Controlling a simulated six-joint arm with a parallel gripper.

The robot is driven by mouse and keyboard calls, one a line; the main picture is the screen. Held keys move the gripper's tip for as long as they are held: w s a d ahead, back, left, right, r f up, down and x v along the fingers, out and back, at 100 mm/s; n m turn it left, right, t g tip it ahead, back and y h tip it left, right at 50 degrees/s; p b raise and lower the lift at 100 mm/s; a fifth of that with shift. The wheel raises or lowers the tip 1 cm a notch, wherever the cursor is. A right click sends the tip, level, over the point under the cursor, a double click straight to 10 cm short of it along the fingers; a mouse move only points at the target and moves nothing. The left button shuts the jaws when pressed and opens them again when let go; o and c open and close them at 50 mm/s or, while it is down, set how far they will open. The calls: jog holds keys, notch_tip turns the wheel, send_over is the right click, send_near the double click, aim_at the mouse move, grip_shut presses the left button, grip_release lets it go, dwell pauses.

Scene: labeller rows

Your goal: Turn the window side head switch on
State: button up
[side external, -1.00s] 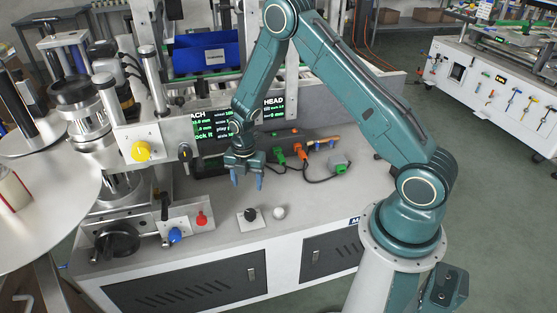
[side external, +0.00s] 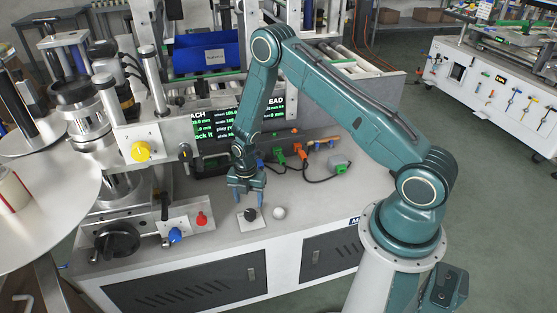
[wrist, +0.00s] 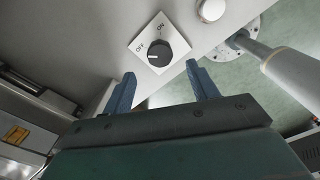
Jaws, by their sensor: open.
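A black rotary knob (side external: 250,215) sits on a small white plate (side external: 241,224) near the front edge of the grey bench top. In the wrist view the knob (wrist: 160,53) has OFF and ON printed around it, and its pale mark seems to lie on the OFF side. I cannot read a name for this switch. My gripper (side external: 249,198) is open and points down just above the knob. In the wrist view its blue fingertips (wrist: 160,72) are spread to either side, with nothing between them and apart from the knob.
A white round button (side external: 279,212) stands right of the plate. A red knob (side external: 201,218) and a blue knob (side external: 174,236) are to the left. Cables with connectors (side external: 302,154) lie behind.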

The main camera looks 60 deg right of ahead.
aim_at(250, 213)
jog(key=shift+f, duration=3.15)
jog(key=c, duration=1)
